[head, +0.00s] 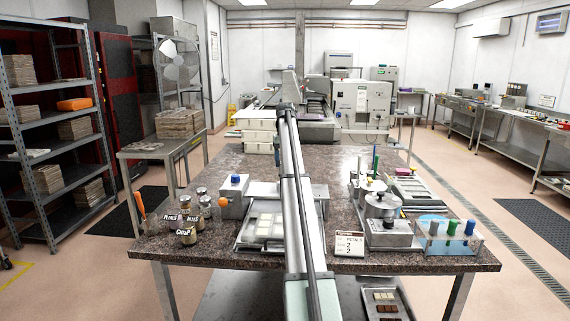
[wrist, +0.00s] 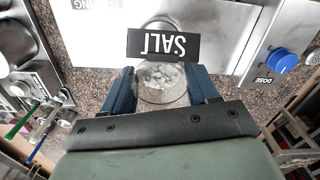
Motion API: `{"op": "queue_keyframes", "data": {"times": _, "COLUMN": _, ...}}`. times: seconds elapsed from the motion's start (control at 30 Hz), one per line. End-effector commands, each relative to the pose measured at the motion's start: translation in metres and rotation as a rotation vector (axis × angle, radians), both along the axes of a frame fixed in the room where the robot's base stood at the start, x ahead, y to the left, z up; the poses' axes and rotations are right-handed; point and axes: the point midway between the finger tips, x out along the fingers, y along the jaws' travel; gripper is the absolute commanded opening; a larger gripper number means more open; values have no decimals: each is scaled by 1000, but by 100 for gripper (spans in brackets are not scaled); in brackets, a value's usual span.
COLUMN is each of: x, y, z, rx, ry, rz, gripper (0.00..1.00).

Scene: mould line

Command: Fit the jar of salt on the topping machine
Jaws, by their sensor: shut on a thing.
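The jar of salt (wrist: 160,85), clear with whitish contents and a black SALT label, is between the blue fingers of my gripper (wrist: 163,78) in the wrist view. My gripper is shut on it. The label reads upside down there. The topping machine (wrist: 110,35) is a pale metal body just beyond the jar, with a blue DOSE knob (wrist: 281,61) to the right. In the head view the machine (head: 233,205) stands mid-table, partly hidden behind my arm. My arm also hides the jar and gripper there. I cannot tell whether the jar touches the machine.
Several labelled jars (head: 187,232) stand left of the machine. A tray of pale pieces (head: 248,238) lies in front of it. To the right are a PETALS sign (head: 349,244), a round-lidded metal pot (head: 381,205) and a rack of coloured-handled tools (head: 450,243).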

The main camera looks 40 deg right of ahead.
Motion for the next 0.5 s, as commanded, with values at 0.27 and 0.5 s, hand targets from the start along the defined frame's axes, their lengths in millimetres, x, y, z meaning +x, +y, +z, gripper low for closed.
{"op": "queue_keyframes", "data": {"times": 0.27, "x": 0, "y": 0, "z": -7, "rx": 0, "ry": 0, "rz": 16, "gripper": 25}}
{"op": "queue_keyframes", "data": {"times": 0.5, "x": 0, "y": 0, "z": -21, "rx": 0, "ry": 0, "rz": 15, "gripper": 25}}
